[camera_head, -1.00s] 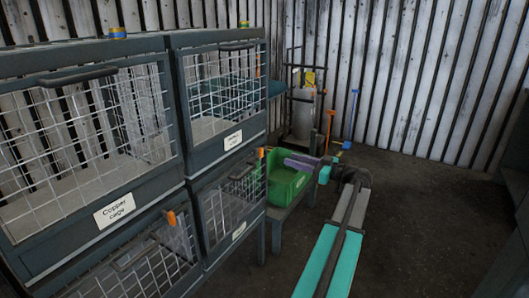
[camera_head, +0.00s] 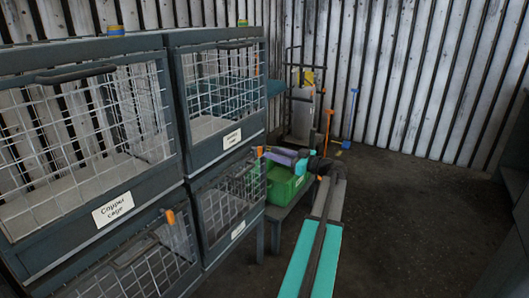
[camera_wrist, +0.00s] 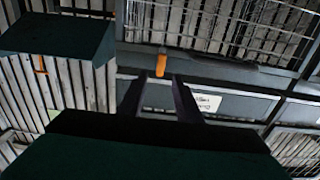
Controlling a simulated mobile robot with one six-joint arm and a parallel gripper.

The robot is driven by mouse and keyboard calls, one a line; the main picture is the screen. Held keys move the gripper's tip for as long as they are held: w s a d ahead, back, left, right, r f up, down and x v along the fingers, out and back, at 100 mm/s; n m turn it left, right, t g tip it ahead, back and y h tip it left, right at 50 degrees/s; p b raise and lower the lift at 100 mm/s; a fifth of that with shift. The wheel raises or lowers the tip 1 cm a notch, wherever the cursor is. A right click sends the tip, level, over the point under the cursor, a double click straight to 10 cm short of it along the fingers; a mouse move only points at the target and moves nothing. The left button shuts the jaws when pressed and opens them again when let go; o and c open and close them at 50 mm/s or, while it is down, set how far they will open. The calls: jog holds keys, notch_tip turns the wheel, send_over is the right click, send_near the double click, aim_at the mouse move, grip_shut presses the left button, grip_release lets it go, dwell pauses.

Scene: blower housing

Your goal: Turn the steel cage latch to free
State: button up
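An orange latch (camera_head: 259,151) sits at the upper right corner of the lower right cage (camera_head: 228,205). The same latch shows upright in the wrist view (camera_wrist: 161,66), on a dark frame bar. My gripper (camera_wrist: 158,77) is open, its two dark fingers on either side of the latch's lower end in the picture. I cannot tell whether they touch it. In the head view my gripper (camera_head: 266,153) is close to this latch, its fingers barely visible. A white label (camera_wrist: 206,102) right of the fingers is too small to read, so I cannot confirm this is the steel cage.
Another orange latch (camera_head: 170,216) is on the lower left cage. The copper cage (camera_head: 82,228) is at upper left, with a dark handle. A green bin (camera_head: 284,186) stands on a bench beneath my arm. A hand truck (camera_head: 301,108) stands behind. Floor at right is clear.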

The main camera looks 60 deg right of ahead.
jog(key=w, duration=0.5)
jog(key=shift+w, duration=0.1)
grip_shut()
